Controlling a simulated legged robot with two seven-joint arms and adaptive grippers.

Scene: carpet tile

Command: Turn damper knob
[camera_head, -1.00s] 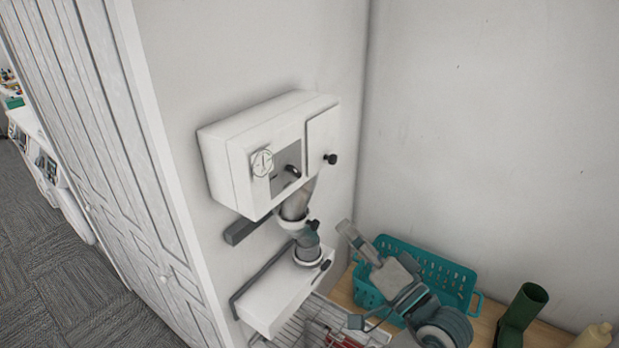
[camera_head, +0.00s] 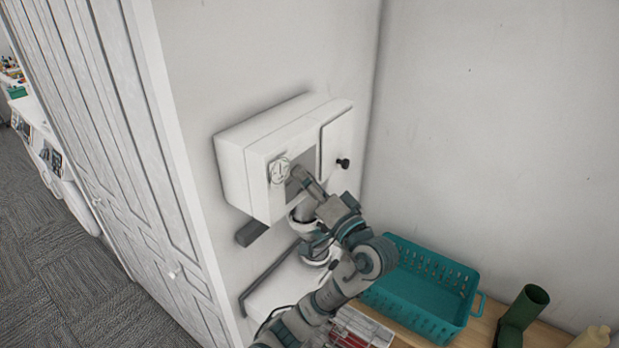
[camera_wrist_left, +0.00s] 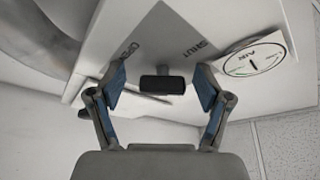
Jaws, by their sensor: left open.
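The damper knob (camera_wrist_left: 168,83) is a small black bar-shaped handle on the white wall box (camera_head: 235,165). In the left wrist view it sits between the two blue-padded fingers of my left gripper (camera_wrist_left: 160,76). The gripper is open, with a gap on each side of the knob. "OPEN" and "SHUT" are printed on the panel beyond it, and the round AIR dial (camera_wrist_left: 254,60) is to the right. In the head view my left gripper (camera_head: 299,174) reaches the box front just right of the dial (camera_head: 280,170) and hides the knob. My right gripper is out of view.
A small door with a black pull knob (camera_head: 343,163) is on the box's right. A white shelf (camera_head: 262,293) is below, partly behind my arm. A teal basket (camera_head: 420,285) and green boot (camera_head: 521,315) stand on the wooden surface at lower right.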

